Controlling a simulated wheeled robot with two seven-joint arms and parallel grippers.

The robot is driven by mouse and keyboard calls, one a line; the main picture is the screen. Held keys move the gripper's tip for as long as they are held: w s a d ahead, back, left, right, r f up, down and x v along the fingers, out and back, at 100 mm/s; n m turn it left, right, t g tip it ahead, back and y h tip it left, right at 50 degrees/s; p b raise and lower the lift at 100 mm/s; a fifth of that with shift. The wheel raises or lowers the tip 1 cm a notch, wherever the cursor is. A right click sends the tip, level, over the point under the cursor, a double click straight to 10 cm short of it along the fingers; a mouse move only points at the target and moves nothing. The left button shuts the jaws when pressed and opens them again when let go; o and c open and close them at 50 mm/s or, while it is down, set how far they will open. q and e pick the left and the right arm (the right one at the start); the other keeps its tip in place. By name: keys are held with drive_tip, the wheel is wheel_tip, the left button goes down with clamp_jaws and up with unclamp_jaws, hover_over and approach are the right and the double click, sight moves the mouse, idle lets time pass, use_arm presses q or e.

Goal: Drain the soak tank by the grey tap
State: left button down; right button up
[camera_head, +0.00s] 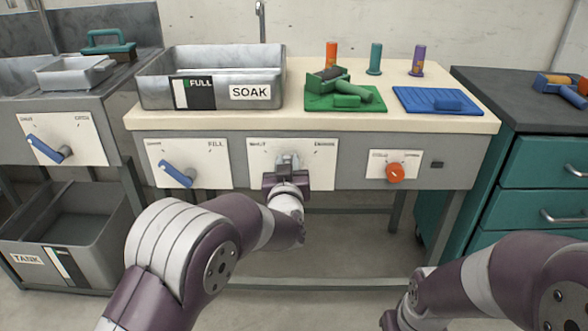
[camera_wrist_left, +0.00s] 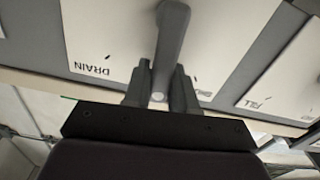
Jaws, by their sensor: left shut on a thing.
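The soak tank (camera_head: 215,72) is a grey metal basin marked SOAK on the bench, with a gauge marked FULL on its front. Below it, the grey tap (camera_head: 288,160) sits on a white panel (camera_head: 322,165) on the bench front. My left gripper (camera_head: 286,176) is at this panel, shut on the tap's handle and partly hiding it. In the left wrist view the grey handle (camera_wrist_left: 173,35) runs between the fingers (camera_wrist_left: 160,88), and the panel's DRAIN mark shows upside down. My right arm comes in at the lower right; its gripper is out of the picture.
A blue-handled tap (camera_head: 178,174) marked FILL is left of the grey tap; an orange knob (camera_head: 395,173) is to its right. Another blue tap (camera_head: 48,150) is at far left, above a grey bin (camera_head: 25,258) marked TANK. Green drawers (camera_head: 535,205) stand at right.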

use_arm(q)
drive_tip(key=shift+a+f+n+b, duration=0.25)
drive_tip(key=shift+a+n+b, duration=0.4)
drive_tip(key=shift+n, duration=0.5)
drive_tip(key=shift+a+f+n+b, duration=0.35)
drive_tip(key=shift+n+b, duration=0.45)
drive_tip(key=shift+n, duration=0.4)
drive_tip(key=shift+a+f+n+b, duration=0.2)
drive_tip(key=shift+a+n+b, duration=0.45)
drive_tip(key=shift+n, duration=0.5)
drive_tip(key=c, duration=1)
unclamp_jaws()
drive_tip(key=s+p, duration=0.4)
drive_tip(key=s, duration=0.8)
drive_tip(key=shift+s, duration=0.35)
